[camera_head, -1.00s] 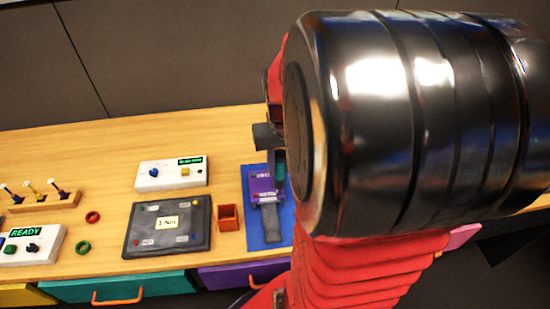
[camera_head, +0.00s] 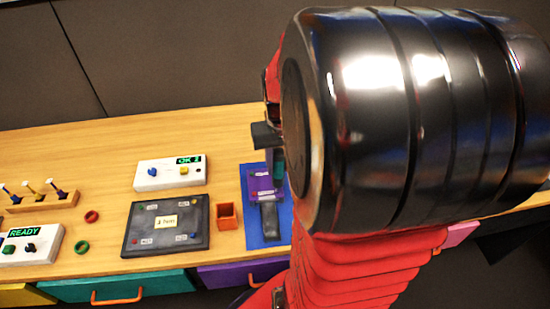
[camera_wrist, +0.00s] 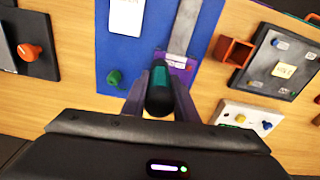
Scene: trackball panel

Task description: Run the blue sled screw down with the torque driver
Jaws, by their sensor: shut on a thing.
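My gripper (camera_wrist: 158,98) is shut on the torque driver (camera_wrist: 158,85), a dark tool with a teal band, seen nearly end-on in the wrist view. In the head view my gripper's dark part shows at the edge of my arm, and a bit of the teal driver (camera_head: 279,163) shows below it. The driver stands over the purple block (camera_head: 258,184) on the blue mat (camera_head: 254,229). The block also shows behind the driver in the wrist view (camera_wrist: 184,68). I cannot make out the sled screw; the driver or my arm may hide it. Contact at the tip is hidden.
A dark panel (camera_head: 142,239) with small coloured parts and an orange open box (camera_head: 227,217) stand left of the mat. A white control box (camera_head: 168,177) has a lit display reading about "OK". Another white box (camera_head: 30,246) shows "READY". My arm covers the right side.

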